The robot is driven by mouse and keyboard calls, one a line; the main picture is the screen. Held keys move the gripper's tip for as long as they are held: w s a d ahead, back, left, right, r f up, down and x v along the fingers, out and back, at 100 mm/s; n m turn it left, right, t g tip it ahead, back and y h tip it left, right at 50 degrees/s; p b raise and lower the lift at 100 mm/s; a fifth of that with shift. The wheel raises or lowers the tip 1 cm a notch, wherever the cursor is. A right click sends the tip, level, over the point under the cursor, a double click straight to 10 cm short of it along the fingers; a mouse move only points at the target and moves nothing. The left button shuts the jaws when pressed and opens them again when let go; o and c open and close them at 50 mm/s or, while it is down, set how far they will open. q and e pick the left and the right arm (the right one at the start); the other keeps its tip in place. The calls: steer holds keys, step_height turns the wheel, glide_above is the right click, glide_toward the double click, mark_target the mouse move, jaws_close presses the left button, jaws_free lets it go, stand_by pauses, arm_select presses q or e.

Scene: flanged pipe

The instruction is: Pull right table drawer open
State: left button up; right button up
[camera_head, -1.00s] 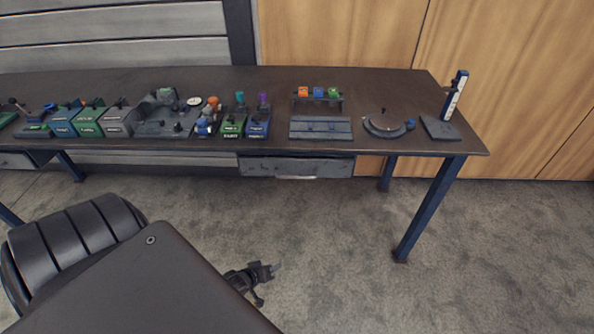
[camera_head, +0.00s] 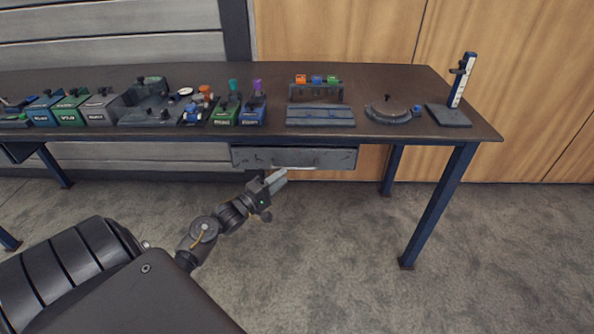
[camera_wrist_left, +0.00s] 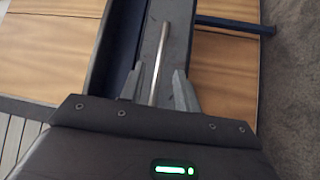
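The right table drawer (camera_head: 310,158) is a grey drawer under the front edge of the table, and it looks shut. In the left wrist view its grey front (camera_wrist_left: 180,48) runs up the picture, with a pale metal bar handle (camera_wrist_left: 163,50) along it. My left gripper (camera_head: 280,178) is just in front of and below the drawer's left half. In the left wrist view my left gripper (camera_wrist_left: 158,88) is open, with one finger on each side of the handle and gaps beside the bar. In the head view the gripper hides part of the handle. My right gripper is not in view.
The dark table (camera_head: 390,85) carries coloured boxes (camera_head: 70,110), a grooved grey block (camera_head: 320,115), a round dial fixture (camera_head: 390,112) and an upright gauge (camera_head: 462,80). A blue table leg (camera_head: 440,205) stands right of the drawer. The floor (camera_head: 330,250) before the drawer is clear.

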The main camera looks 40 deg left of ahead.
mark_target(294, 169)
arm_select(q)
steer(key=w, duration=0.4)
steer(key=w+d, duration=0.1)
steer(key=w, duration=0.1)
steer(key=shift+w+r, duration=0.1)
steer(key=shift+r, duration=0.3)
jaws_close()
